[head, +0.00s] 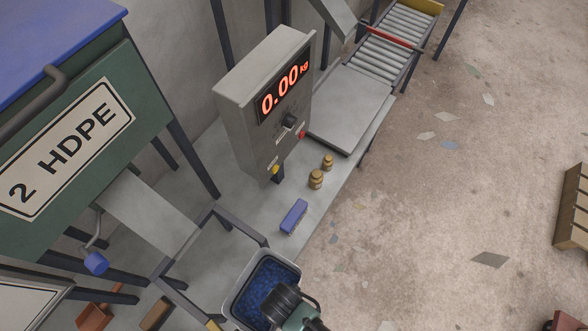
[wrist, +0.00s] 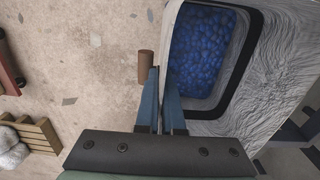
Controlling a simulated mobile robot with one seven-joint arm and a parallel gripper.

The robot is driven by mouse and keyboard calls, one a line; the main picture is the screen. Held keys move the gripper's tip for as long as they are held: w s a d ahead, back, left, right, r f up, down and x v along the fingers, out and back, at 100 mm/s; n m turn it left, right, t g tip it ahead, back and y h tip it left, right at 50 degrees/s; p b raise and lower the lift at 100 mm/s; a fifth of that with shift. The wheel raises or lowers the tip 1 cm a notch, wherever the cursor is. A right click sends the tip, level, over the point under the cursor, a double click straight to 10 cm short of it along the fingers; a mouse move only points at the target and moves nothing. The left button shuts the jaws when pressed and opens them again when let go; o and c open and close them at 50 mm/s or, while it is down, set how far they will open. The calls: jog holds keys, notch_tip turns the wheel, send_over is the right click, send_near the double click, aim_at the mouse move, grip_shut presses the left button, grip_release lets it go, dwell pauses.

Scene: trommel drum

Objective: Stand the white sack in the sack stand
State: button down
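The white sack (wrist: 285,60) is open at the top, with a dark band inside its mouth and blue pellets (wrist: 205,50) in it. In the head view the sack's pale rim (head: 236,291) shows at the bottom, partly behind my gripper (head: 278,292). In the wrist view my gripper (wrist: 162,75) has its two fingers close together, one each side of the sack's left wall, which it appears to pinch. A dark-legged frame (head: 240,226), apparently the sack stand, is directly behind and left of the sack. Whether the sack touches it is unclear. The sack's base is hidden.
A scale display (head: 265,100) reads 0.00 kg beside a grey platform (head: 345,108). A blue block (head: 294,216) and two brass weights (head: 316,180) lie on the grey surface. A green "2 HDPE" hopper (head: 70,150) stands left. Open floor (head: 450,220) lies right, with a pallet (wrist: 35,130).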

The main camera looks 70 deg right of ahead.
aim_at(245, 280)
jog(key=shift+w+d+f+b, duration=0.1)
jog(key=shift+w+d+b, duration=0.4)
jog(key=shift+w+b, duration=1.05)
jog(key=shift+w+d+b, duration=0.5)
jog(key=shift+w+b, duration=0.05)
jog(key=shift+w, duration=1.95)
jog(key=shift+w+d+f+b, duration=0.1)
jog(key=shift+w+d+b, duration=0.4)
jog(key=shift+w+b, duration=1.05)
jog(key=shift+w+d+f+b, duration=0.1)
jog(key=shift+w+f+b, duration=0.05)
jog(key=shift+w, duration=0.8)
jog(key=shift+w+d+f+b, duration=0.1)
jog(key=shift+w+f+b, duration=0.1)
jog(key=shift+w, duration=0.8)
jog(key=shift+w+d+f+b, duration=0.1)
jog(key=shift+w+f, duration=0.05)
jog(key=shift+w, duration=0.8)
